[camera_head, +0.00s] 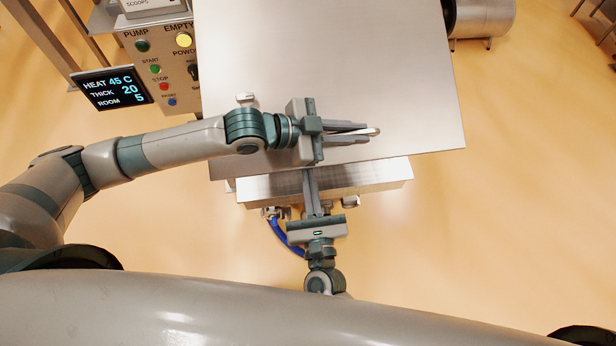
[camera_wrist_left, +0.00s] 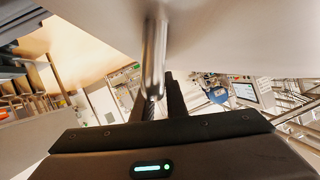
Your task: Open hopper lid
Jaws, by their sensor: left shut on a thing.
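The hopper lid (camera_head: 400,60) is a large, plain metal plate in the upper middle of the head view, and its pale underside or face fills the top right of the left wrist view (camera_wrist_left: 240,35). My left gripper (camera_head: 350,132) lies over the lid near its front edge, shut on a metal bar handle (camera_head: 373,131). The handle also shows between the dark fingers in the left wrist view (camera_wrist_left: 155,50). My right gripper (camera_head: 311,178) points at the lid's front edge from below, its fingers together. Whether its tips touch anything is unclear. I cannot tell how far the lid is raised.
A metal box face (camera_head: 350,178) shows below the lid's front edge, with a blue hose (camera_head: 283,236) beside it. A control panel (camera_head: 163,60) and a dark display (camera_head: 112,88) stand at the left. A metal cylinder (camera_head: 482,18) is at upper right. The right-hand floor is clear.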

